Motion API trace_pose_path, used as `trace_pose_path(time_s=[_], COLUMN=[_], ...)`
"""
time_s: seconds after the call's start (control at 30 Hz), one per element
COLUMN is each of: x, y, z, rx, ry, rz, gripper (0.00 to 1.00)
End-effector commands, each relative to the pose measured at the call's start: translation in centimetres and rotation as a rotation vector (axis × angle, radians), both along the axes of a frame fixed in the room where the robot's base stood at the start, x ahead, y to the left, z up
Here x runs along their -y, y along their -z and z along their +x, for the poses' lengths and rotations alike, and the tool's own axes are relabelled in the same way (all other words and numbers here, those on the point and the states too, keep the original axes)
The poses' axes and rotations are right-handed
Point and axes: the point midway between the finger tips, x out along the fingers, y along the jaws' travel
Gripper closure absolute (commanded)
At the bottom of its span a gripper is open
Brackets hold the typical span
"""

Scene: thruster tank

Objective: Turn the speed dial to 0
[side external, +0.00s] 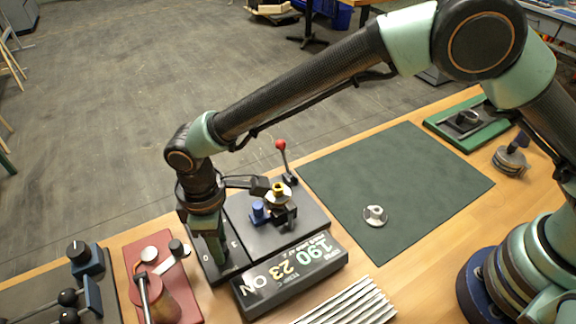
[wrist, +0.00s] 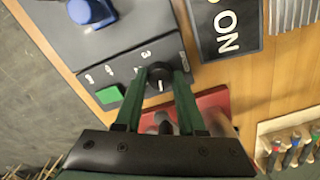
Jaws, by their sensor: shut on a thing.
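The speed dial (wrist: 158,80) is a round black knob with a white pointer mark, on the dark grey control panel (wrist: 130,45). Small white numbers, a 3 among them, curve around its upper left in the wrist view; I cannot tell which number the pointer meets. My gripper (wrist: 159,75) has its two green fingers shut on the dial, one on each side. In the side external view my gripper (side external: 217,262) points down at the panel's near left end and hides the dial. The display (side external: 290,277) reads 190, 23 and ON.
A blue knob (side external: 259,212), a brass-topped fitting (side external: 279,196) and a red-tipped lever (side external: 282,160) stand on the panel. A green square (wrist: 109,95) lies beside the dial. A red base with levers (side external: 165,285) is close left. The dark green mat (side external: 420,175) is mostly clear.

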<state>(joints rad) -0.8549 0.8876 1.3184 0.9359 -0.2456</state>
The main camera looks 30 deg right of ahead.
Motion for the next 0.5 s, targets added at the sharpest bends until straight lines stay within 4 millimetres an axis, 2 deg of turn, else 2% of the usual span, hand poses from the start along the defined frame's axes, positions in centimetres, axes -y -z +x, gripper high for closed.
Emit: trace_pose_path(time_s=[0.03,0.07,0.1,0.37,0.5], x=[-0.02,-0.02,-0.02,-0.02,-0.04], y=[-0.12,-0.11,-0.10,-0.05,-0.65], z=[0.02,0.02,0.02,0.01,0.03], rx=[0.000,0.000,0.000,0.000,0.000], ry=[-0.002,-0.002,-0.001,0.000,0.000], rz=[0.001,0.001,0.001,0.001,0.001], gripper=[0.50,0.38,0.31,0.31,0.31])
